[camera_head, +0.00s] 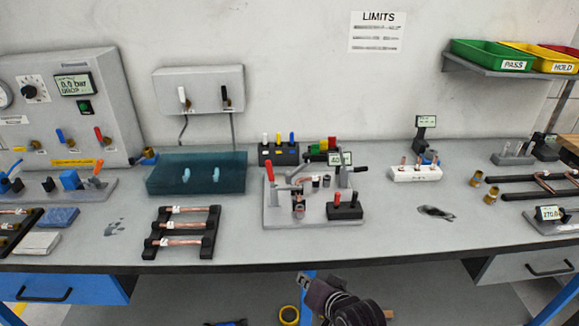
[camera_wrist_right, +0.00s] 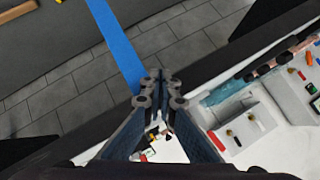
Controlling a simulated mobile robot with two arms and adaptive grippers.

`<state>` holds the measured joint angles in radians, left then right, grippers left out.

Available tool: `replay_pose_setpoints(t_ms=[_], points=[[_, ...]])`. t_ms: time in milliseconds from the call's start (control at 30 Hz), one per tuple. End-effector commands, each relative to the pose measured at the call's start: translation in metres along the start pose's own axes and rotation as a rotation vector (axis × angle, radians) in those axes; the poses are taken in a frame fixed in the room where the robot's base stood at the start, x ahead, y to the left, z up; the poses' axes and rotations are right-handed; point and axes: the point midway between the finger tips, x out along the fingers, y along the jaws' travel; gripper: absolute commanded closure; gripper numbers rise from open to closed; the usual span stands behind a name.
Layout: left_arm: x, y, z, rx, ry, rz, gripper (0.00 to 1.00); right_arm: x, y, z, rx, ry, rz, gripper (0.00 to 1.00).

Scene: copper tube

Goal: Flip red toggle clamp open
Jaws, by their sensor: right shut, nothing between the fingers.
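A grey fixture plate (camera_head: 285,219) stands on the middle of the bench. A lever with a red tip (camera_head: 270,172) stands upright at its left side, and I take it for the red toggle clamp's handle. A small copper part (camera_head: 299,205) sits near it. A second lever with an orange-red handle (camera_head: 98,168) stands at the far left. My right gripper (camera_head: 302,280) is in front of the bench, below its front edge and apart from the fixture. In the right wrist view its fingers (camera_wrist_right: 160,90) are together and empty. My left gripper is not in view.
A rack of copper tubes (camera_head: 180,227) lies left of the fixture, and a teal tray (camera_head: 160,184) is behind it. The bench edge (camera_head: 230,268) lies between my gripper and the fixture.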

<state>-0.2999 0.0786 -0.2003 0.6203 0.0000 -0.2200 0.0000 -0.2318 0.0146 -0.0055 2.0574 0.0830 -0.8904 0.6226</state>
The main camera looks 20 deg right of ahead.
Motion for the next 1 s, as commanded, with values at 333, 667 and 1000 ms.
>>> replay_pose_setpoints(t_ms=[333, 667, 1000], points=[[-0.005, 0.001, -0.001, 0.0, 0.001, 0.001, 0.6, -0.003, -0.07, -0.122, 0.405, 0.251, -0.239, 1.0], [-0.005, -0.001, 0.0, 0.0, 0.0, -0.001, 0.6, -0.002, -0.105, -0.198, 0.719, 0.388, -0.465, 1.0], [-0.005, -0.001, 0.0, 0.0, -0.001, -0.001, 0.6, -0.003, -0.106, -0.203, 0.742, 0.396, -0.482, 1.0]])
